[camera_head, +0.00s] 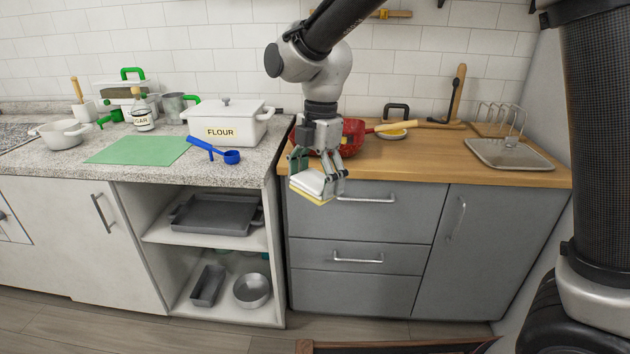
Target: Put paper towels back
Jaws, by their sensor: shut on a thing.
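My gripper (318,175) is shut on a small flat white stack with a yellow lower edge, which looks like the paper towels (309,184). It holds them tilted in front of the grey drawer cabinet, just off the wooden counter's front edge. The fingers cover part of the stack. No other paper towels can be made out.
A red bowl (352,135) stands on the wooden counter (430,162) behind my gripper. A white FLOUR box (228,122), a blue scoop (226,156) and a green mat (138,149) are on the left stone counter. Open shelves below hold grey pans (215,213).

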